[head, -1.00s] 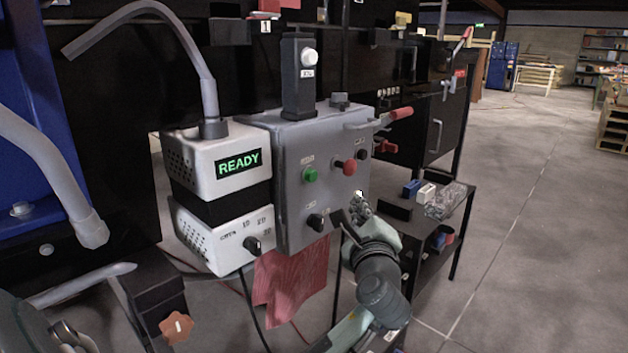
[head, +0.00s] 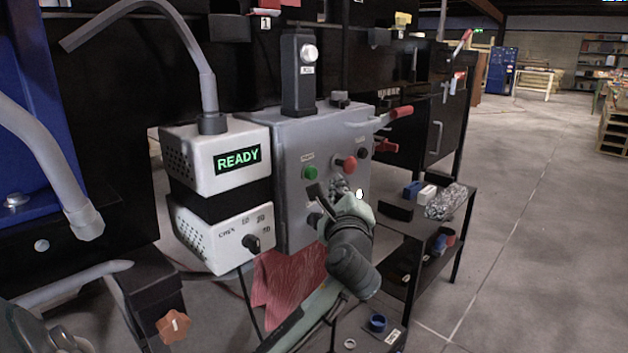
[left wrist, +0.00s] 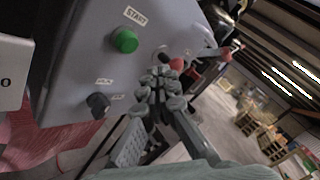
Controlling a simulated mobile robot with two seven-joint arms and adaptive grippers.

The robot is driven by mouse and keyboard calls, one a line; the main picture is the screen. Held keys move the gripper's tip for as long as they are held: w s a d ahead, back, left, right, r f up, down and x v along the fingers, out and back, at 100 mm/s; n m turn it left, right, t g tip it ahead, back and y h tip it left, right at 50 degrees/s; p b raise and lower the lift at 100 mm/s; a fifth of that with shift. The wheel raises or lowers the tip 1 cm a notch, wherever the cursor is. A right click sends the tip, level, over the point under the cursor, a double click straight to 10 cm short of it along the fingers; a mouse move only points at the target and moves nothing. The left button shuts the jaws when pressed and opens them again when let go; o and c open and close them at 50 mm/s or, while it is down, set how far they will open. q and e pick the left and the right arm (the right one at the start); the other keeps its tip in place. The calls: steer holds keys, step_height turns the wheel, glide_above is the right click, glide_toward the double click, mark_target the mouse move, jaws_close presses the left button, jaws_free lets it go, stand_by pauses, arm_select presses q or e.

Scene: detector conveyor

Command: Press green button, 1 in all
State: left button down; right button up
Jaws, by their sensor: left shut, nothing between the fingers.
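The green button (head: 310,172) sits on the front of the grey control box (head: 285,215), under a small label. In the left wrist view the green button (left wrist: 125,40) is clear, with a START label above it. My left gripper (head: 326,188) is just below and right of the button in the head view, in front of the box. Its fingers are together and empty. In the left wrist view the fingers (left wrist: 160,82) are below and right of the button, apart from it. My right gripper is not seen.
A red button (head: 350,164) is right of the green one, and a black knob (head: 314,219) is below. A white unit with a READY display (head: 237,159) stands left of the box. A red cloth (head: 285,285) hangs underneath. A black shelf (head: 440,235) stands at the right.

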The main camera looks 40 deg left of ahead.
mark_target(312, 174)
arm_select(q)
steer(key=shift+w+a+p, duration=0.15)
steer(key=shift+a+p, duration=0.4)
steer(key=shift+a, duration=1.15)
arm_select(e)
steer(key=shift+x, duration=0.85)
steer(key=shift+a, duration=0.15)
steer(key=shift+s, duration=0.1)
arm_select(q)
steer(key=shift+a+p, duration=0.4)
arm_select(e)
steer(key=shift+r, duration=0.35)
